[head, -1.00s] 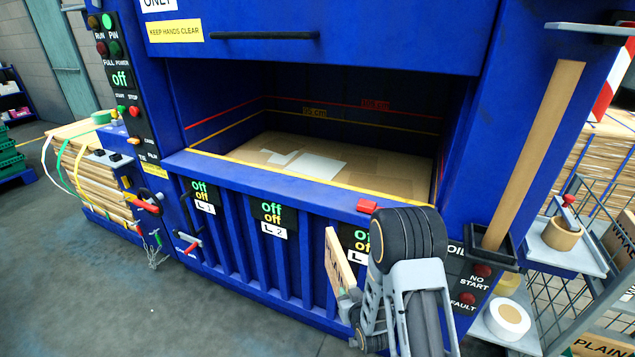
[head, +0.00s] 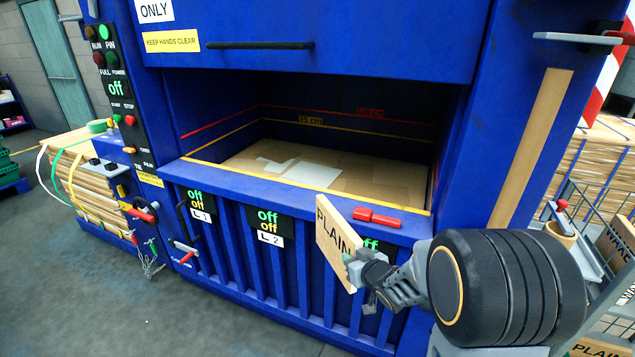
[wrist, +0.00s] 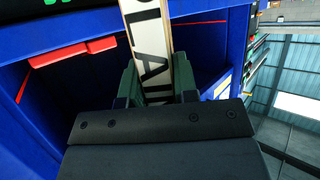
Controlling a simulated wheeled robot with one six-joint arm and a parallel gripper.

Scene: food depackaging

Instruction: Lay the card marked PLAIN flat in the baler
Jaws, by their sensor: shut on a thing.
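The card marked PLAIN (head: 336,243) is a tan board with black letters, held tilted on edge in front of the baler. My gripper (head: 354,268) is shut on its lower right edge. In the wrist view the card (wrist: 150,40) rises between the green fingers of my gripper (wrist: 158,85), seen nearly edge-on. The blue baler (head: 300,195) has its chamber open above the front sill. Inside, cardboard (head: 376,180) covers the chamber floor, with white sheets (head: 312,174) lying on it. The card is outside the chamber, below and in front of the sill.
A red handle (head: 377,217) sits on the baler's front sill, close to the card's top right. A dark bar (head: 260,45) crosses the raised door. A wire cart (head: 610,310) with cards stands at the right. The chamber above the cardboard is free.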

